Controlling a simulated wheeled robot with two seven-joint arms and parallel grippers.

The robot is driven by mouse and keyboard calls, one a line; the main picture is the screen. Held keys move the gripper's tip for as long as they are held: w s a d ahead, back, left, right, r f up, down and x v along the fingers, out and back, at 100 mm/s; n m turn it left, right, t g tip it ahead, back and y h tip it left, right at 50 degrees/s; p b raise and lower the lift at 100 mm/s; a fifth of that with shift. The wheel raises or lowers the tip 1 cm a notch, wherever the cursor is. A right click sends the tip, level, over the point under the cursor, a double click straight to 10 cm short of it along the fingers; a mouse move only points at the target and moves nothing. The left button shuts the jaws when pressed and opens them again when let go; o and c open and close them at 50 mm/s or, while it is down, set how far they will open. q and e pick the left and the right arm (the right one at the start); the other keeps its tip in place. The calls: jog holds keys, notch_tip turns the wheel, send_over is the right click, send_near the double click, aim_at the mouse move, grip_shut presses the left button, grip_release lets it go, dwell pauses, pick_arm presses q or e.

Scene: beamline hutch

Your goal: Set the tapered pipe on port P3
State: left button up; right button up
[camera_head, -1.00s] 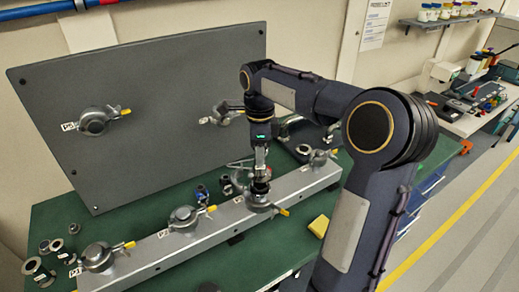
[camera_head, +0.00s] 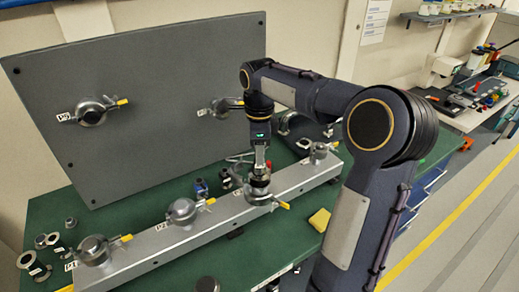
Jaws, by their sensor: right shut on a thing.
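My right gripper (camera_head: 259,165) points down over port P3 (camera_head: 258,196) on the long grey rail. It is shut on the tapered pipe (camera_head: 258,179), a short metal piece mostly hidden by the fingers. The pipe is upright, in line with the port and at or just above its top; I cannot tell if they touch. P3 has a clamp with a yellow handle (camera_head: 284,205) sticking out to the right. My left gripper is not in view.
Clamped ports P2 (camera_head: 181,211), P1 (camera_head: 93,250) and another (camera_head: 318,151) sit along the rail (camera_head: 140,248). A grey panel (camera_head: 160,75) with two ports stands behind. Loose rings (camera_head: 26,259) lie at left. A yellow block (camera_head: 320,220) lies on the green table (camera_head: 215,255).

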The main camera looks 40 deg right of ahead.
jog(key=shift+f, duration=0.6)
dwell(1.1)
jog(key=o, duration=1.2)
jog(key=shift+c, duration=0.2)
jog(key=shift+r, duration=0.15)
